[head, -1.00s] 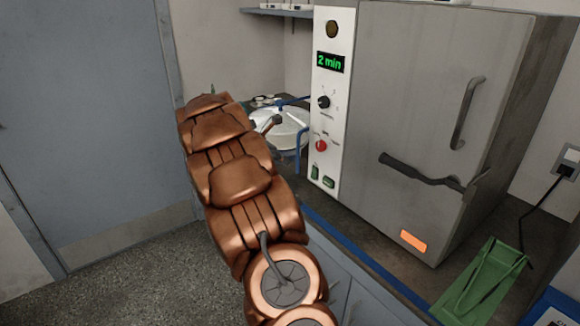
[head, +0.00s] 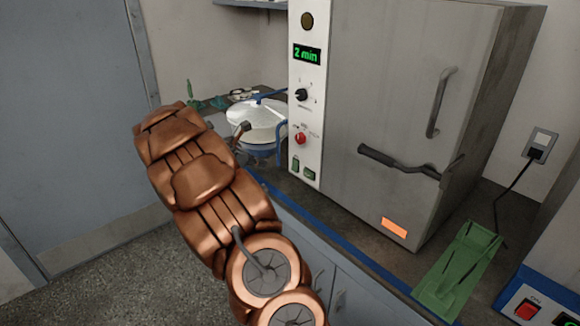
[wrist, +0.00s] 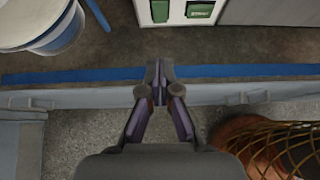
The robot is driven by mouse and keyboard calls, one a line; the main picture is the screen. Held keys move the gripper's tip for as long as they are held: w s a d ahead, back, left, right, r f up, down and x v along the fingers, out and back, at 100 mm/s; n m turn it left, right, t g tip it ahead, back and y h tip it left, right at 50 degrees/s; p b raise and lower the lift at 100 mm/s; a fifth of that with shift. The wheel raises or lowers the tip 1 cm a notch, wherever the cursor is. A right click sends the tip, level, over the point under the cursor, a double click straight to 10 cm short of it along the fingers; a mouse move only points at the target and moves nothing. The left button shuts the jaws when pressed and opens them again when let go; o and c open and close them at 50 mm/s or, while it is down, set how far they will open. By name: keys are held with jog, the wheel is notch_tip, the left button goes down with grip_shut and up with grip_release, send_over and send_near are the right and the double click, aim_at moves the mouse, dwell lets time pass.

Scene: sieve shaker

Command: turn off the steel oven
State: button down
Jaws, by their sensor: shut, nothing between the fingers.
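The steel oven (head: 410,90) stands on the counter with its door shut. Its white control panel (head: 305,75) has a green display reading "2 min" (head: 306,55), a black knob (head: 302,95), a red knob (head: 300,138) and two green switches (head: 309,174) at the bottom. In the wrist view the green switches (wrist: 200,10) show at the top edge. My gripper (wrist: 160,83) is shut and empty, over the blue front edge of the counter, in line with the panel's bottom and apart from it in the picture. In the head view my arm largely hides it.
A white lidded pot (head: 258,122) with blue handles stands left of the oven. A green stand (head: 460,265) lies on the counter to the right. A blue device with a red switch (head: 526,309) is at the right edge. Open floor (head: 110,270) lies left of the counter.

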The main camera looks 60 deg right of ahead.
jog(key=p, duration=0.2)
send_near(294, 168)
jog(key=x, duration=0.5)
jog(key=shift+f, duration=0.5)
jog(key=shift+s+d+f, duration=0.1)
jog(key=shift+d+f, duration=0.25)
jog(key=shift+d, duration=0.3)
jog(key=shift+s+d+f+h+b, duration=0.1)
jog(key=shift+d+f+h+b, duration=0.2)
jog(key=shift+b, duration=0.55)
jog(key=shift+r, duration=0.35)
